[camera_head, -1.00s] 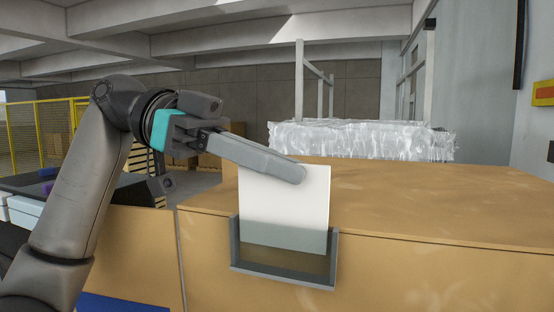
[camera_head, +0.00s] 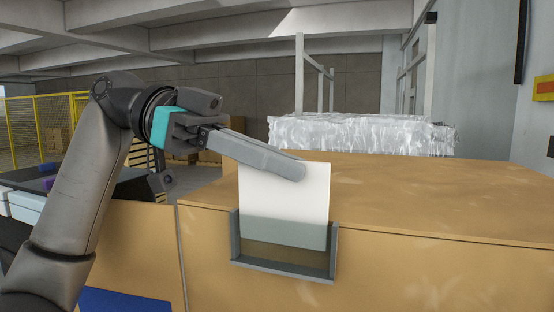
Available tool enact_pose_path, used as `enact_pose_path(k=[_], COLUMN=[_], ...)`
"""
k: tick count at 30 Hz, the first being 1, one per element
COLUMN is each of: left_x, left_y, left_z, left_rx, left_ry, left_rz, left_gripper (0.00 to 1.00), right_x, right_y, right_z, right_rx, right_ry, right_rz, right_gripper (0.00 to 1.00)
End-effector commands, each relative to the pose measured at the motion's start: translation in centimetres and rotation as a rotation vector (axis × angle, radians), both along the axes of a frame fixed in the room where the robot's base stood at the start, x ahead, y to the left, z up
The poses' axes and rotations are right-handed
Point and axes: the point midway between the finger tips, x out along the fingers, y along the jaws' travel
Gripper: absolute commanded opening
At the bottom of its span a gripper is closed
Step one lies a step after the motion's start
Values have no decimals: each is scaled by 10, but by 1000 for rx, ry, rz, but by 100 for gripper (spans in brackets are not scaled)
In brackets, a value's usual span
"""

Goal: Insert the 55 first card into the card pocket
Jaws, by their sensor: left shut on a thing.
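The white card (camera_head: 284,202) stands upright at the front of the tan cabinet. My left gripper (camera_head: 290,169) is shut on its top edge, coming in from the left. The card pocket (camera_head: 286,270) is a grey U-shaped frame on the cabinet's front face. The card's lower part shows greyish between the pocket's sides, seemingly behind a see-through front. A tan gap shows between the card's bottom edge and the pocket's bottom rail. No print is visible on the card's face. My right gripper is not in view.
The cabinet's tan top (camera_head: 430,195) is clear behind and right of the card. A clear-wrapped stack (camera_head: 360,136) stands beyond it. A yellow fence (camera_head: 40,130) is at the far left. A dark surface with boxes lies at left, behind my arm.

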Motion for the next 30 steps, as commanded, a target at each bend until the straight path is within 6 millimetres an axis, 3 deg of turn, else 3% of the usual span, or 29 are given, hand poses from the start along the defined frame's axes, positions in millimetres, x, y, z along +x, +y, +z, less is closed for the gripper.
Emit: enact_pose_path(k=[22, 30], left_x=[0, 0], left_y=[0, 0], left_z=[32, 35], left_rx=[-1, 0], left_ry=[-1, -1], left_rz=[0, 0], left_gripper=[0, 0], right_x=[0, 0], right_y=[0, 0], right_z=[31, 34], right_rx=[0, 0], right_ry=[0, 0], right_rz=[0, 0], right_gripper=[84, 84])
